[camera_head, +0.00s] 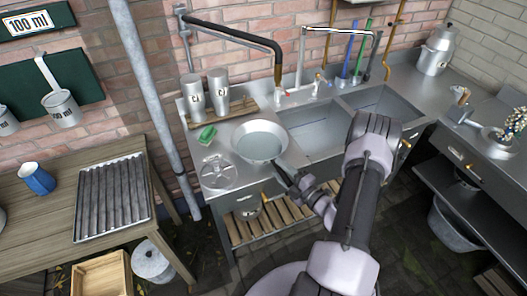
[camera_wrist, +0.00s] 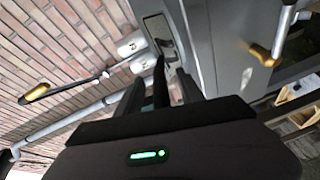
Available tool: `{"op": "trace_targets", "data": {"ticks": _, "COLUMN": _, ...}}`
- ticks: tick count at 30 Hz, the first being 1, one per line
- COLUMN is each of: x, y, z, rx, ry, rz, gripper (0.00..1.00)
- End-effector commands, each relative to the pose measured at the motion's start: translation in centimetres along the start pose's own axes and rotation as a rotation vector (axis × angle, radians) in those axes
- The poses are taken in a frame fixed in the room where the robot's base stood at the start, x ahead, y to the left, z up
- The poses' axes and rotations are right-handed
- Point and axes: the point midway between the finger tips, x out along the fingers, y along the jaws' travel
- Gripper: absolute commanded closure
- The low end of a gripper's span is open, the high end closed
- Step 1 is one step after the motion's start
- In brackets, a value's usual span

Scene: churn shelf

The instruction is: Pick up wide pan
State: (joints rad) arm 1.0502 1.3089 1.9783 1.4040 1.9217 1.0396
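The wide pan (camera_head: 260,142) is a round, shallow grey metal pan. It sits on the metal counter at the left of the sink, its open side up. My gripper (camera_head: 281,172) is at the pan's near right side, in front of the counter edge. In the wrist view, the fingers of my gripper (camera_wrist: 160,88) stand apart, with a thin dark strip between them. I cannot tell whether that strip is the pan's handle. The pan's bowl is not clearly seen in the wrist view.
Two metal canisters (camera_head: 206,92) stand on a wooden rack behind the pan. A green sponge (camera_head: 207,134) lies to its left, and a round metal piece (camera_head: 219,173) lies nearer. The sink basins (camera_head: 318,128) are to the right. A grey pipe (camera_head: 150,85) runs down at left.

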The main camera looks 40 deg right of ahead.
Motion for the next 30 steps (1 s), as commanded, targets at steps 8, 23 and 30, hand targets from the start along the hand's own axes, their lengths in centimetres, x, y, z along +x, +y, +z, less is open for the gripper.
{"op": "trace_targets", "data": {"ticks": 8, "x": -0.03, "y": -0.01, "z": -0.01, "rx": 0.0, "ry": 0.0, "rz": 0.0, "gripper": 1.0}}
{"op": "trace_targets", "data": {"ticks": 23, "x": -0.05, "y": -0.03, "z": -0.02, "rx": 0.0, "ry": 0.0, "rz": -0.001, "gripper": 1.0}}
{"op": "trace_targets", "data": {"ticks": 30, "x": -0.06, "y": -0.04, "z": -0.02, "rx": 0.0, "ry": 0.0, "rz": -0.001, "gripper": 1.0}}
